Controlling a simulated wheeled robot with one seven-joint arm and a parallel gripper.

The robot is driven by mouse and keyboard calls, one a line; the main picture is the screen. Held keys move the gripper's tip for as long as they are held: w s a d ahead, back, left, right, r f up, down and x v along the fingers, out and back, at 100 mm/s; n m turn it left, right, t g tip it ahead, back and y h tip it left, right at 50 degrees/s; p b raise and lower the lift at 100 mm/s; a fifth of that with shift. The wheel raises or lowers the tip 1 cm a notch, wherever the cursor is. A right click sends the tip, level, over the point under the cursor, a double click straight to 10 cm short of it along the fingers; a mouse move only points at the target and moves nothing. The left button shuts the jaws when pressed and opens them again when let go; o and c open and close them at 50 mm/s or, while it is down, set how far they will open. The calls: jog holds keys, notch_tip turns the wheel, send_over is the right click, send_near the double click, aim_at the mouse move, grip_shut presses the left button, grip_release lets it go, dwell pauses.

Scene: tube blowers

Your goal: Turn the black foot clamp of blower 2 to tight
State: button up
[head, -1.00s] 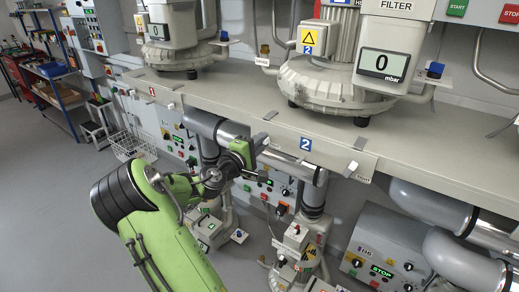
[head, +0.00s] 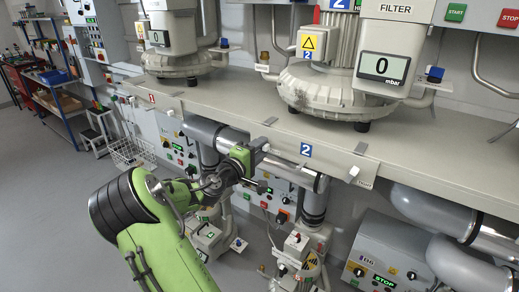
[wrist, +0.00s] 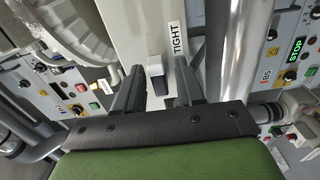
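Blower 2 (head: 325,95) stands on the bench beside the blue number 2 plate (head: 306,150) in the head view. In the wrist view a small clamp (wrist: 157,72), with a grey top and a dark lower part, shows between my fingers. A TIGHT label (wrist: 176,39) lies just right of it. My gripper (wrist: 157,82) is open, one dark finger on each side of the clamp in the picture. I cannot tell the depth gap or any contact. In the head view my gripper (head: 265,168) is by the bench's front edge, left of the plate.
The bench edge (head: 225,118) runs across the head view, with several small levers, one of them (head: 352,173) above another TIGHT label. Large grey pipes (head: 430,210) and a control box (head: 375,250) are at lower right. Floor (head: 55,190) is clear at left.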

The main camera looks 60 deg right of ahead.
jog(key=a, duration=0.5)
jog(key=w+a, duration=0.1)
jog(key=a, duration=0.4)
jog(key=w+a, duration=0.1)
jog(key=a, duration=0.4)
jog(key=shift+w+a, duration=0.2)
jog(key=shift+a, duration=0.05)
